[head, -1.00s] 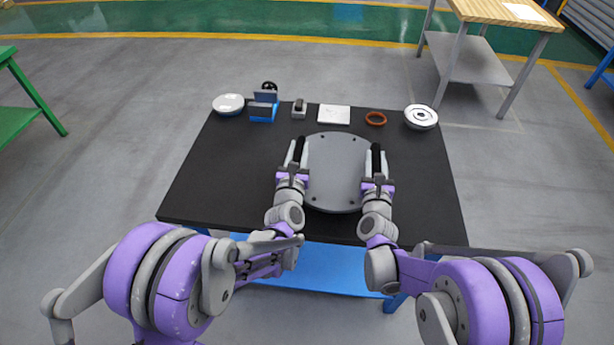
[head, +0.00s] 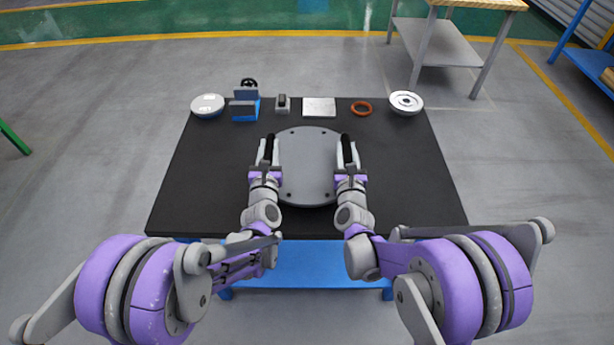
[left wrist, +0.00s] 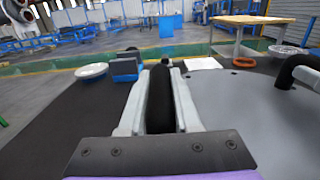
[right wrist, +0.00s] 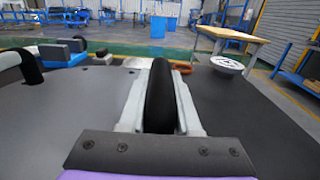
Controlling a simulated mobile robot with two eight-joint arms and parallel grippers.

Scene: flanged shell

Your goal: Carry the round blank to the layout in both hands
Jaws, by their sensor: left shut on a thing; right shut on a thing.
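The round blank (head: 309,165) is a grey flat disc with small dark holes near its rim and a black handle on each side. It is level over the middle of the black table; I cannot tell whether it touches the top. My left gripper (head: 266,158) is shut on its left handle, a black bar that shows between the fingers in the left wrist view (left wrist: 160,100). My right gripper (head: 348,158) is shut on the right handle, which shows in the right wrist view (right wrist: 159,95). I cannot pick out a marked layout.
Along the back of the black table (head: 400,185) stand a white dish (head: 207,105), a blue block fixture (head: 244,106), a small grey block (head: 283,103), a pale square plate (head: 319,107), an orange ring (head: 361,108) and a white flanged disc (head: 406,102). Bare tabletop lies on both sides.

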